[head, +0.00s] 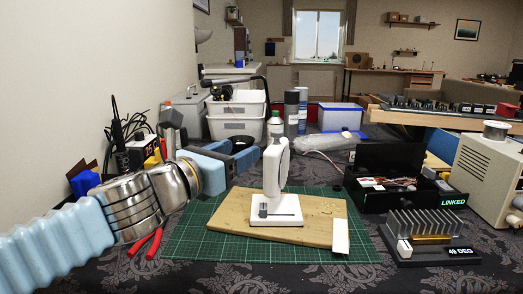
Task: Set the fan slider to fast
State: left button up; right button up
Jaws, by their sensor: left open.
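The white fan (271,165) stands upright on the wooden board, turned nearly edge-on in the head view. Its white base (288,217) faces me and has a dark slot running left to right. A small dark slider knob (263,210) appears at the left part of this slot; its labels are too small to read. My left gripper (246,152) is open, with blue and dark fingers, just left of the fan's upper part and above the base. I see nothing between its fingers. My right gripper is not in view.
The wooden board (215,218) lies on a green cutting mat (185,243). A heat sink (428,223) reading "49 DEG" and a black box (385,198) marked "LINKED" stand right. Red-handled pliers (147,244) lie left. White bins (237,122) and spray cans stand behind.

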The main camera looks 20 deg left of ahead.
aim_at(263, 207)
jog(key=k, duration=1)
